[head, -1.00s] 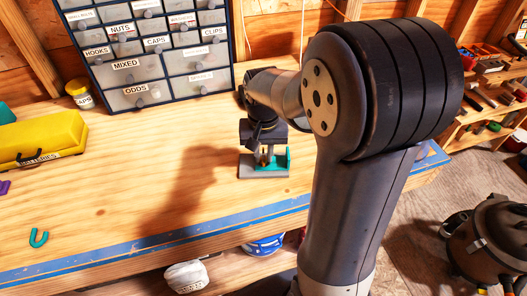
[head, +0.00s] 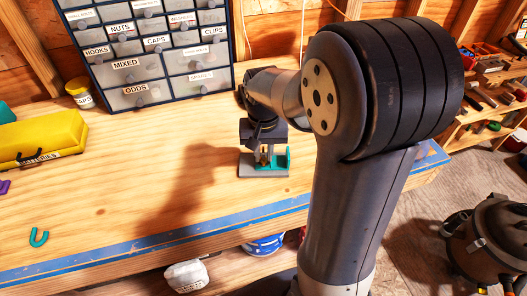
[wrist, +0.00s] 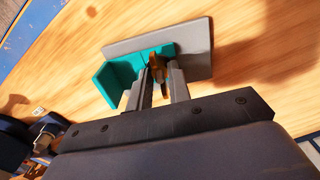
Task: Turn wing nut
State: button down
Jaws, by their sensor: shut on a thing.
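The wing nut (wrist: 158,66) is brass-coloured and sits on a fixture with a teal bracket (wrist: 118,76) and a grey base plate (wrist: 197,45). In the head view the fixture's grey base (head: 262,173) rests on the workbench, with the teal bracket (head: 283,159) at its right. My gripper (wrist: 163,78) comes down over the fixture, its two fingers shut on the wing nut, one on each side. The lower part of the wing nut is hard to make out between the fingers.
A drawer cabinet (head: 150,55) stands behind the fixture. A yellow case (head: 40,138), a small jar (head: 80,94) and a teal U-shaped piece (head: 38,237) are on the left of the workbench (head: 120,200). The bench is clear left of the fixture.

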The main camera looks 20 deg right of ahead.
aim_at(263, 154)
jog(key=c, duration=1.3)
grip_release()
notch_tip(263, 154, up, 11)
